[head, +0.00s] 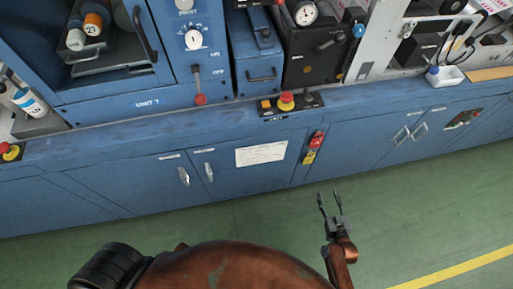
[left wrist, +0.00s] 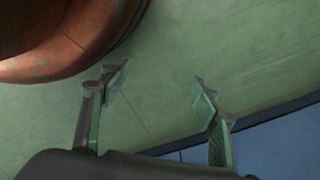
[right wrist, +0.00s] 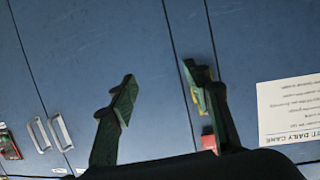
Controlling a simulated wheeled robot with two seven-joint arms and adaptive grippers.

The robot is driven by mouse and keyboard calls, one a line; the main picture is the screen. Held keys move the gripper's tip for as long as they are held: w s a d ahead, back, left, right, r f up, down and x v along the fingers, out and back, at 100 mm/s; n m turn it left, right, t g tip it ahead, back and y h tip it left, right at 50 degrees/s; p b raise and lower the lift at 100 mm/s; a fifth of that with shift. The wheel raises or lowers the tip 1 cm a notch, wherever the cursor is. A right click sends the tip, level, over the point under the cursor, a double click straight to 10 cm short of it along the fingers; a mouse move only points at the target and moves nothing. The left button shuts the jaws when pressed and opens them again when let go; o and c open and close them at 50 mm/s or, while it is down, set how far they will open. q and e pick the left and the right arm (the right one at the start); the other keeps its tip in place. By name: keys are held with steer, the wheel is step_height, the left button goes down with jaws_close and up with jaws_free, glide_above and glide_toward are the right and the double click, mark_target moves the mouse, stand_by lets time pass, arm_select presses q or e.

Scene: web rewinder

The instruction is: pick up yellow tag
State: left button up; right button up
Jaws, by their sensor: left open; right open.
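The yellow tag (head: 309,157) hangs below a red lockout piece (head: 316,139) on the front of the blue cabinet. In the right wrist view the yellow tag (right wrist: 201,100) is partly hidden behind one finger, with the red piece (right wrist: 208,139) near it. My right gripper (head: 328,199) is open and empty, below and slightly right of the tag in the head view. Its two fingers (right wrist: 158,80) are spread apart in front of the cabinet doors. My left gripper (left wrist: 160,83) is open and empty above the green floor, and is out of the head view.
The blue cabinet's ledge (head: 205,120) carries a red emergency button (head: 286,101). Door handles (head: 184,177) stick out from the front. A white paper sheet (head: 261,154) is left of the tag. The green floor (head: 430,225) in front is clear.

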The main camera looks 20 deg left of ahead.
mark_target(312, 159)
steer(key=w+a+r+y+b, duration=0.1)
steer(key=w+a+r, duration=0.2)
steer(key=a, duration=0.1)
steer(key=w+a+r+n+t+y+b, duration=0.1)
steer(key=w+a+r+b, duration=0.1)
steer(key=w+a+r, duration=0.1)
steer(key=w+a+r+y+b, duration=0.1)
steer(key=w+a+r, duration=0.2)
steer(key=a, duration=0.3)
steer(key=shift+w+r+t+y+b, duration=0.3)
steer(key=shift+r+t+b, duration=0.1)
steer(key=shift+r, duration=0.3)
steer(key=shift+w+a, duration=0.25)
steer(key=shift+w, duration=0.1)
arm_select(q)
step_height(312, 159, up, 11)
steer(key=w+d, duration=0.1)
steer(key=w, duration=0.1)
steer(key=shift+w+d+f, duration=0.15)
steer(key=shift+w, duration=0.1)
arm_select(e)
steer(key=shift+c, duration=0.5)
steer(key=c, duration=0.9)
